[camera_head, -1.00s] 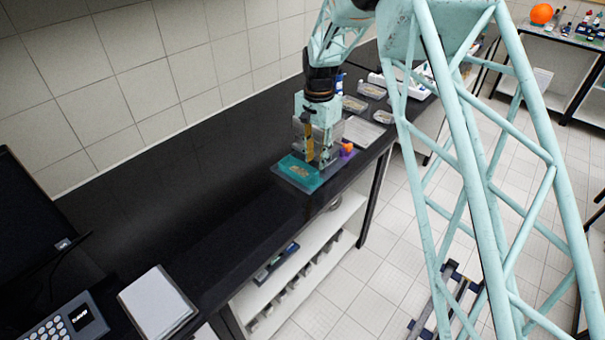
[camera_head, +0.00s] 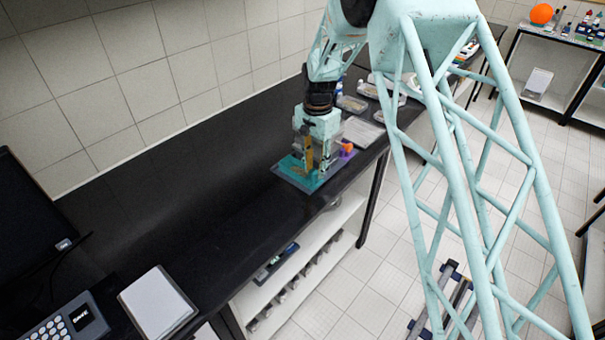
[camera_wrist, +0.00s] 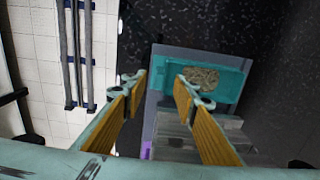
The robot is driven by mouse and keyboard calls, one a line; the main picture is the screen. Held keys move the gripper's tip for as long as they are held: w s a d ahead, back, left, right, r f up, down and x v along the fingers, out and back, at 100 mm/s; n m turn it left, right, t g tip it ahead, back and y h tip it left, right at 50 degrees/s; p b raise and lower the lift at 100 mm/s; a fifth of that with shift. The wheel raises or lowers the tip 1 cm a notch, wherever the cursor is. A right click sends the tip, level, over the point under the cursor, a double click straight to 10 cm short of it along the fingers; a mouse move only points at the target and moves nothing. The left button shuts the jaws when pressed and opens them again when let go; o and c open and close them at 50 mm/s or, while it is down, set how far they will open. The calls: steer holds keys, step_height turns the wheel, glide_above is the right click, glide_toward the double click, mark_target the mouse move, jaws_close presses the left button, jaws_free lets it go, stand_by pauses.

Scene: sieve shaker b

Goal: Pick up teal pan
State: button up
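The teal pan (camera_head: 295,166) lies on a grey base on the black counter, below and beside my gripper. In the wrist view the teal pan (camera_wrist: 222,66) shows as a shallow rectangular tray with a heap of grainy tan material in it. In the wrist view one fingertip appears over the pan's near left part and the other lies left of the pan. In the head view my gripper (camera_head: 314,170) points down over the pan and hides part of it.
An orange and purple item (camera_head: 347,148) stands right beside the gripper. Clear dishes (camera_head: 352,104) and a pale flat plate (camera_head: 362,131) lie farther back. A white pad (camera_head: 157,303) and a keypad device (camera_head: 72,320) are at the near left. The counter between is clear.

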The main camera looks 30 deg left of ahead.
mark_target(315, 172)
steer(key=shift+f, duration=1.6)
jaws_close()
